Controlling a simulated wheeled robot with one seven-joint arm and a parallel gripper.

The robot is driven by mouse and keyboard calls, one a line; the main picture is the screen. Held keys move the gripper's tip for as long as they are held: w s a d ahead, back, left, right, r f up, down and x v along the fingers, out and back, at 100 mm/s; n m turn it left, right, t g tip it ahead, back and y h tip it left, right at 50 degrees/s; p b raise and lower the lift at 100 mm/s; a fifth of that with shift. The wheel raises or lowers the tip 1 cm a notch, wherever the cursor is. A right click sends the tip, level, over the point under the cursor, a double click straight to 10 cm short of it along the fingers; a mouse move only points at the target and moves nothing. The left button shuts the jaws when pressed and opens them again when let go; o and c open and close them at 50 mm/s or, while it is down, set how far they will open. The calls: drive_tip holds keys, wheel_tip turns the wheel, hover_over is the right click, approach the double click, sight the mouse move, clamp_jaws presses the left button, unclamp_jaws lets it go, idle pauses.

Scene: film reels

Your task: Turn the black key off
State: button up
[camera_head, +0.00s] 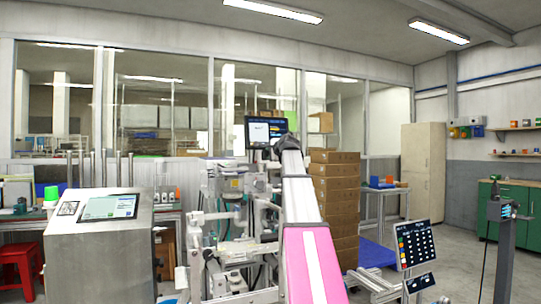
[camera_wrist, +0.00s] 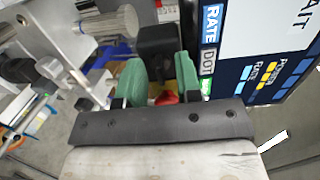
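In the wrist view my gripper (camera_wrist: 160,78) has two green fingertips set apart, with nothing held between them. A black blocky part (camera_wrist: 158,42), which looks like the black key, stands just beyond the fingertips and roughly in line with the gap. I cannot tell which way it is turned or whether a finger touches it. A red part (camera_wrist: 166,98) and some yellow show low between the fingers, partly hidden by the gripper's dark bar. In the head view I cannot make out the key.
A display panel with large lettering (camera_wrist: 262,45) stands close right of the fingers. A metal cylinder (camera_wrist: 112,22) is at their left. In the head view, a monitor (camera_head: 262,134) tops the central machine, stacked brown boxes (camera_head: 334,196) stand beside it, and a dark panel (camera_head: 415,243) is front right.

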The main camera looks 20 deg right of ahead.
drive_tip(key=shift+w, duration=0.1)
clamp_jaws()
drive_tip(key=shift+n, duration=0.4)
drive_tip(key=n, duration=0.3)
drive_tip(key=shift+n, duration=0.3)
drive_tip(key=n, duration=0.8)
drive_tip(key=shift+n+g+h, duration=0.3)
drive_tip(key=shift+n, duration=2.2)
